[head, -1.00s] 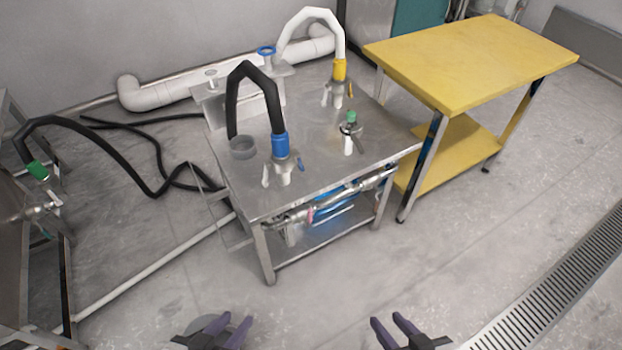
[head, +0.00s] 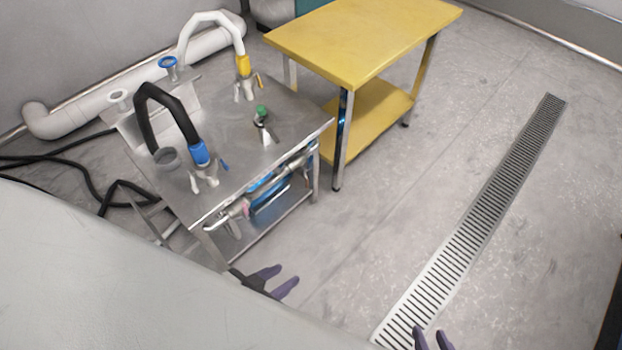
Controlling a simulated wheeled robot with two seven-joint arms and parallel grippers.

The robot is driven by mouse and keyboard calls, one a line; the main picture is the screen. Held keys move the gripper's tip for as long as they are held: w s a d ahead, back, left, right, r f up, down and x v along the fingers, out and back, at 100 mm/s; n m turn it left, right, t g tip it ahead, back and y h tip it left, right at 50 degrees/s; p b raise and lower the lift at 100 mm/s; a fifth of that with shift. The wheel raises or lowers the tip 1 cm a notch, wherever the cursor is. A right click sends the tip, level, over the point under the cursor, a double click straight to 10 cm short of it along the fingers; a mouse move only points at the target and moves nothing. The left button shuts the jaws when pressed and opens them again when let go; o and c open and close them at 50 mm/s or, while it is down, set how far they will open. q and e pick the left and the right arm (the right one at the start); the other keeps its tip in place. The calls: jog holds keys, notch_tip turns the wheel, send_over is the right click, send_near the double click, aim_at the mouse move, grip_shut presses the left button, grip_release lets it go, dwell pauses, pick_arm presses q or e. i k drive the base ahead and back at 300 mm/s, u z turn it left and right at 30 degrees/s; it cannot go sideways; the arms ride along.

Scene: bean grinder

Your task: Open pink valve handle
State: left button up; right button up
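A small pinkish spot (head: 245,211), which may be the pink valve handle, shows on the metal pipe (head: 270,182) along the front of the steel table. It is too small to tell its shape or position. My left gripper (head: 288,274) is open and empty, in front of and below the table's front side, apart from the pipe. My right gripper (head: 431,332) is open and empty at the bottom edge, over the floor by the drain, far from the pipe.
The steel table (head: 285,120) carries a black hose (head: 170,95), a white hose (head: 210,18) and a green-topped valve (head: 262,112). A yellow table (head: 360,35) stands behind right. A floor drain (head: 480,205) crosses open floor at right. A large pale shape hides the lower left.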

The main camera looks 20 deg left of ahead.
aim_at(244, 205)
jog(key=z, duration=0.8)
jog(key=i, duration=1.05)
jog(key=u, duration=2.05)
